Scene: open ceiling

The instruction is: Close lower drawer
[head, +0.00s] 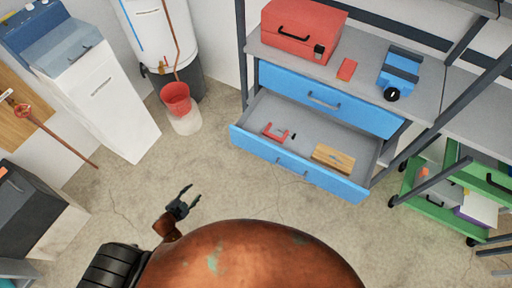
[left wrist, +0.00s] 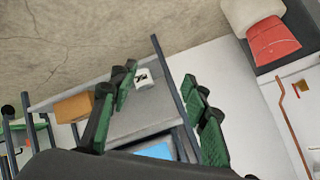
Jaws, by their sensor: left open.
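The lower drawer (head: 325,179) has a blue front and is pulled well out of the workbench in the head view. Its grey inside holds a red clamp-like tool (head: 274,133) and a wooden block (head: 333,158). The upper blue drawer (head: 345,107) is shut above it. My left gripper (head: 187,196) is open and empty, to the left of and nearer than the lower drawer front, clearly apart from it. In the left wrist view its green-padded fingers (left wrist: 157,110) stand wide apart, with a grey surface and a brown block (left wrist: 74,107) behind them. My right gripper does not show.
A red toolbox (head: 300,32) and a blue tool (head: 399,70) lie on the bench top. A red bucket (head: 176,99) stands left of the drawers by a white tank. A green cart (head: 440,190) stands right. The floor before the drawer is clear.

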